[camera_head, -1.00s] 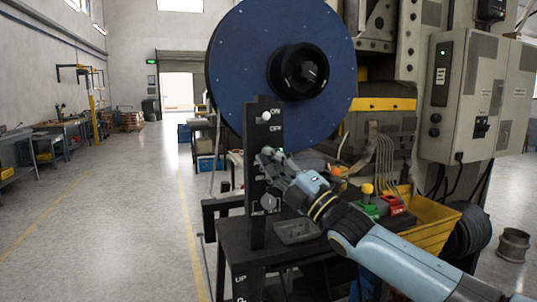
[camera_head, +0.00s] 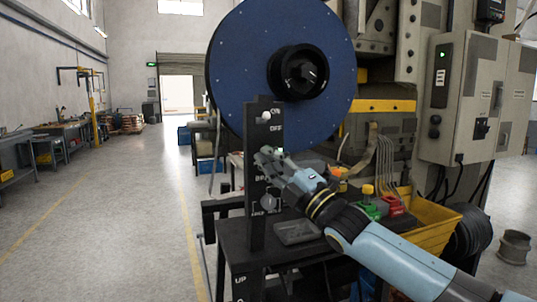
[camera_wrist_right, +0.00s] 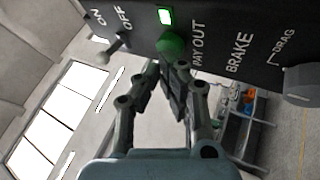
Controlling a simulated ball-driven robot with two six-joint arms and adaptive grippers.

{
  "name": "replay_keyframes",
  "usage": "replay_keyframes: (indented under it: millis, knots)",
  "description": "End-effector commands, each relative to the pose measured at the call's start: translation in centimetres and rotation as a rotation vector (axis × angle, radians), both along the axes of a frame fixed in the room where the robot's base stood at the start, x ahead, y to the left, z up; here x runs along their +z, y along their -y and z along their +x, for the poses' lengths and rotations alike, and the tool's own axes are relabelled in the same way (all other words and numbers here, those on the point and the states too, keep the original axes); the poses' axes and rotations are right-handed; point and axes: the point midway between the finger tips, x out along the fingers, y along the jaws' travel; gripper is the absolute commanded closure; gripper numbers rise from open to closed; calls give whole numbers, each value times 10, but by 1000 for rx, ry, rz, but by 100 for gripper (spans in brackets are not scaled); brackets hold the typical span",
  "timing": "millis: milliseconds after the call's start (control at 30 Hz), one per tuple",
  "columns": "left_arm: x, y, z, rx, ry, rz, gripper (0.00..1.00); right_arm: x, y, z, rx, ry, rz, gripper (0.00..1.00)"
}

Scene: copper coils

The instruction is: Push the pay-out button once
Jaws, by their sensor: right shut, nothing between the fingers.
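My right gripper (camera_wrist_right: 172,72) is shut and empty. Its fingertips are right by the button in the wrist view; I cannot tell whether they touch it. In the head view the right gripper (camera_head: 264,157) is at the face of the upright panel (camera_head: 255,222), and its fingers hide the button. My left gripper is not in view.
An ON/OFF toggle (camera_wrist_right: 118,45) and a DRAG knob (camera_wrist_right: 298,86) flank the button on the panel. A big blue reel (camera_head: 240,70) stands behind it. A yellow bin (camera_head: 432,238) and a grey control cabinet (camera_head: 450,100) are at right. The aisle at left is clear.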

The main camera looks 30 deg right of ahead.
Motion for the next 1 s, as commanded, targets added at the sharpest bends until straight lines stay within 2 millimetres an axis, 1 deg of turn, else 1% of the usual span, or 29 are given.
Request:
replay_keyframes:
  millis: [333,633,1000]
  knots:
    - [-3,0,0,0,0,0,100,1,1,4,0,1,-1,100]
    - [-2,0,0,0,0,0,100,1,1,3,0,1,-1,100]
    - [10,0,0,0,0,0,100,1,-3,-13,0,0,-1,100]
